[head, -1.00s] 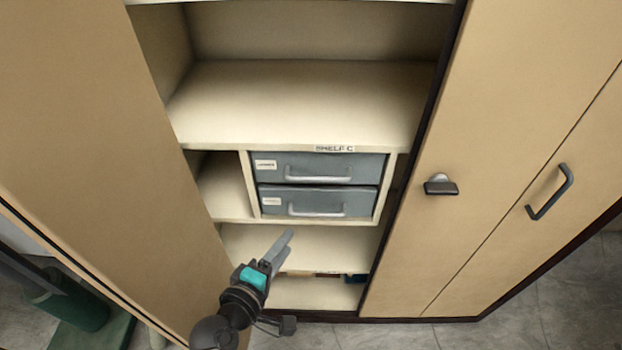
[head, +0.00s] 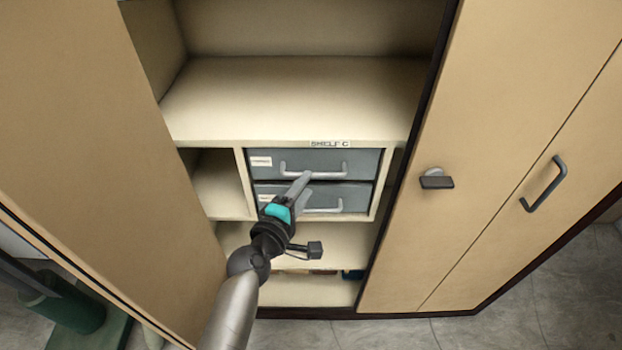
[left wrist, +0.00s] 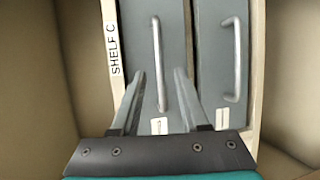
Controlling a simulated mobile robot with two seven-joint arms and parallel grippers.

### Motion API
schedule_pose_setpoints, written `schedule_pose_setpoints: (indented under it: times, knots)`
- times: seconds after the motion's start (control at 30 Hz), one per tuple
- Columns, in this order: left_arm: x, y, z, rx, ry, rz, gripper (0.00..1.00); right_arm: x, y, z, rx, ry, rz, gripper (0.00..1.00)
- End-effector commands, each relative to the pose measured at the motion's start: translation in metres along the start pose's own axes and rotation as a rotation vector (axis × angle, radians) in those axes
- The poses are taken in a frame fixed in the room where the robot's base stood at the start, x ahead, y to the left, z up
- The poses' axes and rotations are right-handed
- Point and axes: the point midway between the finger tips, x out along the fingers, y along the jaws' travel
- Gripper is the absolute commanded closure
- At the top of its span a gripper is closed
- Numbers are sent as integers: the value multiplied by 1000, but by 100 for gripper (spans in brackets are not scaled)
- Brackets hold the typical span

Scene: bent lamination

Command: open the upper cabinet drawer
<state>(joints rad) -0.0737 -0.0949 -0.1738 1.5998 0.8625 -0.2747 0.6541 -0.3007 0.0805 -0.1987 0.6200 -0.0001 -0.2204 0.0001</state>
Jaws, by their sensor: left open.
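The upper drawer (head: 340,162) is a grey front with a pale bar handle (head: 325,172), set under the "SHELF C" label. It looks closed. The lower drawer (head: 350,193) below it also looks closed. My left gripper (head: 303,178) is in front of the drawers, its fingertips by the upper handle in the head view. In the left wrist view, turned sideways, the open fingers (left wrist: 161,80) lie either side of the lower part of the upper handle (left wrist: 157,45). I cannot tell whether they touch it. My right gripper is not in view.
The cabinet's open left door (head: 80,120) stands close beside my left arm. The closed right doors (head: 500,150) have a latch (head: 436,180) and a dark handle (head: 545,184). The shelf above the drawers (head: 290,100) is empty.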

Motion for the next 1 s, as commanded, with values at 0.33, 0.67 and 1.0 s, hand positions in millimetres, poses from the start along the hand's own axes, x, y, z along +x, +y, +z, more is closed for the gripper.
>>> schedule_pose_setpoints:
  times: [0.33,0.67,1.0]
  knots:
    - [37,0,0,0,0,0,55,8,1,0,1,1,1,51]
    - [40,0,0,0,0,-1,55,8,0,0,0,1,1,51]
    - [40,0,0,0,0,-1,90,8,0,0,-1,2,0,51]
